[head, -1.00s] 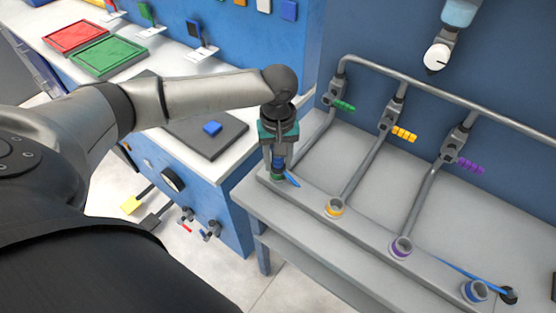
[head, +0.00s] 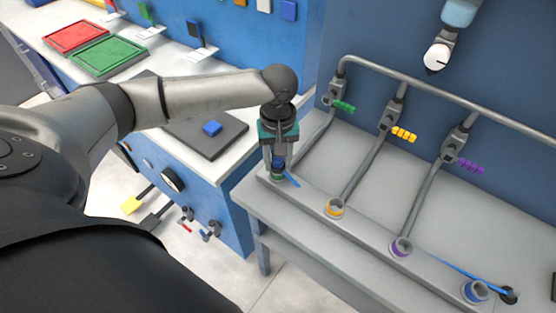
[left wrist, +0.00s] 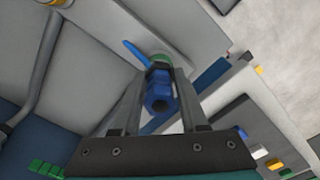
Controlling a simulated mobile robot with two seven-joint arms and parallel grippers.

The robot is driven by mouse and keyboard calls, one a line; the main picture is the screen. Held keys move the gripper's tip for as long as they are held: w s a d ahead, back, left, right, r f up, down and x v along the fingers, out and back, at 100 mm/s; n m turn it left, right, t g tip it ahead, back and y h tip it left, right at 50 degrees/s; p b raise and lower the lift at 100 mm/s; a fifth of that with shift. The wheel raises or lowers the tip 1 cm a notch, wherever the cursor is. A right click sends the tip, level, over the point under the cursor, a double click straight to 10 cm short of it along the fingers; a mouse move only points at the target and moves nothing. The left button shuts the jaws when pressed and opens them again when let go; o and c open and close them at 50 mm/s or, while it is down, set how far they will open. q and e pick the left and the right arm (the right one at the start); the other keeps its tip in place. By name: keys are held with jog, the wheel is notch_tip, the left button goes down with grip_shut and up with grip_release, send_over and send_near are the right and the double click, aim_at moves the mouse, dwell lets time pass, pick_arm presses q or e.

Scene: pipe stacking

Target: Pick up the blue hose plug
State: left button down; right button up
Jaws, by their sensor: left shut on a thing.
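The blue hose plug (left wrist: 160,98) sits between the two fingers of my left gripper in the left wrist view. My left gripper (head: 278,166) is shut on it, right over the green-ringed socket (head: 277,178) at the left end of the grey pipe rail. A blue strip (left wrist: 135,52) sticks out beside the plug. The plug looks upright in the head view, partly hidden by the fingers. I cannot tell whether its lower end is inside the socket. My right gripper is out of view.
Sockets with orange (head: 335,208), purple (head: 401,247) and blue (head: 474,291) rings stand along the rail. Sloping grey pipes with coloured handles rise behind. A dark pad (head: 236,128) with a blue block (head: 212,128) lies on the white counter at left.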

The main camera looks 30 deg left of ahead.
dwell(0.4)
pick_arm(q)
notch_tip(320, 180, up, 20)
jog(key=p, duration=0.5)
jog(key=shift+r, duration=0.1)
notch_tip(320, 180, up, 8)
jog(key=p, duration=1.1)
jog(key=shift+p, duration=0.4)
